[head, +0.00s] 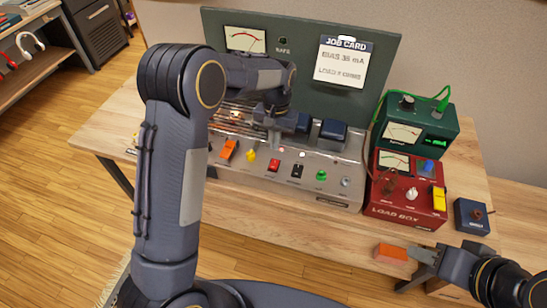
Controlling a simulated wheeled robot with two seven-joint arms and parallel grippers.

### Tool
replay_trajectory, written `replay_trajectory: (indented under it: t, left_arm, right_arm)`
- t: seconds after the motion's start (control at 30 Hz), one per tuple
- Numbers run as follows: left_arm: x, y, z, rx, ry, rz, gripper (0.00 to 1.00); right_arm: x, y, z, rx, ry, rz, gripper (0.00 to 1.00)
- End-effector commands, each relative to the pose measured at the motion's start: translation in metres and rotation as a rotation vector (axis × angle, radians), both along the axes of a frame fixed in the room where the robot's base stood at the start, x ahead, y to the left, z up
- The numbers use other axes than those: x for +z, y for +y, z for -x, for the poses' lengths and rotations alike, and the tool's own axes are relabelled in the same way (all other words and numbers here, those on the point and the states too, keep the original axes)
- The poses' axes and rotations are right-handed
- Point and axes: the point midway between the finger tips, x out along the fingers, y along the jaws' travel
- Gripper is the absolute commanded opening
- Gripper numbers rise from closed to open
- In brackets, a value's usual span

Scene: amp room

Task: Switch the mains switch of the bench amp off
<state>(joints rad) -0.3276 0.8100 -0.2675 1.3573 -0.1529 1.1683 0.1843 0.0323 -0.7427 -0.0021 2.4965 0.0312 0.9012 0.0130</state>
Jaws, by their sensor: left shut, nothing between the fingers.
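The bench amp (325,185) is the grey chassis on the wooden bench. Its front has an orange switch (228,149), a yellow knob (250,154), a red rocker switch (274,165), a black switch (297,171) and a green knob (321,175). I cannot read which is the mains switch, nor its position. My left gripper (273,137) is shut and empty above the amp, behind the red switch; contact cannot be told. My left arm hides the amp's left end. My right gripper (413,268) is at lower right, beside an orange block (390,252); its grip is unclear.
A green meter box (440,132) stands behind the red load box (428,210), right of the amp. A small dark blue box (471,217) is at the far right. A dark green panel with a job card (342,64) rises behind the amp. The bench front (255,198) is clear.

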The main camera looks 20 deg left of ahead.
Motion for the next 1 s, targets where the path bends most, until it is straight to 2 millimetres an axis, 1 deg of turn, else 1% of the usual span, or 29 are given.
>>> replay_trajectory:
  t: [0.03, 0.2, 0.3, 0.4, 0.57, 0.87, 0.93, 1.0]
  left_arm:
    - [-0.011, 0.000, 0.003, 0.000, 0.006, -0.001, 0.00]
    - [-0.043, 0.000, 0.007, 0.000, 0.005, -0.001, 0.00]
    - [-0.058, 0.000, 0.008, 0.000, 0.003, 0.000, 0.00]
    - [-0.069, 0.000, 0.009, 0.000, 0.002, 0.000, 0.00]
    - [-0.077, 0.000, 0.010, 0.000, 0.000, 0.001, 0.00]
    - [-0.078, 0.000, 0.009, 0.000, -0.001, 0.001, 0.00]
    - [-0.081, 0.000, 0.010, 0.000, -0.001, 0.001, 0.00]
    - [-0.089, 0.000, 0.012, -0.001, -0.003, 0.001, 0.00]
  right_arm:
    - [0.004, 0.000, 0.000, 0.000, 0.000, 0.000, 0.36]
    - [0.010, 0.000, 0.000, 0.000, 0.000, 0.000, 0.36]
    - [0.014, 0.000, 0.000, 0.000, 0.000, 0.000, 0.36]
    - [0.016, 0.000, 0.000, 0.000, 0.000, 0.000, 0.36]
    - [0.017, 0.000, 0.000, 0.000, 0.000, 0.000, 0.36]
    - [0.017, 0.000, 0.000, 0.000, 0.000, 0.000, 0.36]
    - [0.012, 0.000, 0.000, 0.000, 0.000, 0.000, 0.36]
    - [0.002, 0.000, 0.000, 0.000, 0.000, 0.000, 0.36]
